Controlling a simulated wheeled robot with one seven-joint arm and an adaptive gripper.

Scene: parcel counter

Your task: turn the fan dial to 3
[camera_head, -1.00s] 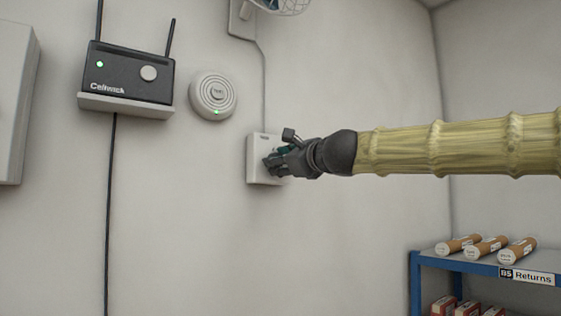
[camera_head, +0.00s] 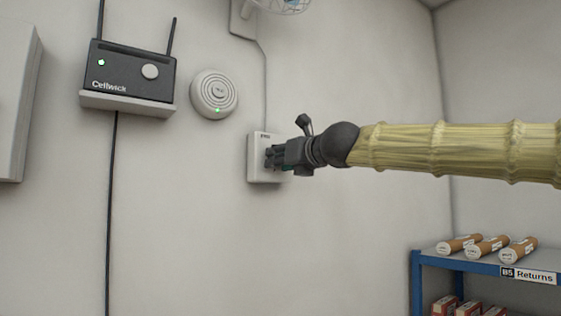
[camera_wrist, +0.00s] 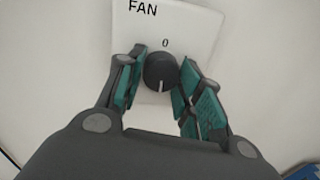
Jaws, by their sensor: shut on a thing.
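The fan control is a white wall box (camera_head: 257,173), partly hidden behind my gripper in the head view. In the wrist view the box (camera_wrist: 196,28) shows the word FAN and a 0 above the dial. The dark round dial (camera_wrist: 160,72) has a pale pointer line that points down in that view, away from the 0. My gripper (camera_wrist: 160,78) has its teal-padded fingers on both sides of the dial and is shut on it. In the head view my gripper (camera_head: 274,157) reaches the box from the right. Other numbers are not visible.
A cable runs up from the box to the wall fan (camera_head: 283,5). A round white device (camera_head: 214,94) and a black Celtwick router (camera_head: 128,75) are on the wall to the left. A blue shelf (camera_head: 416,285) with cardboard tubes stands lower right.

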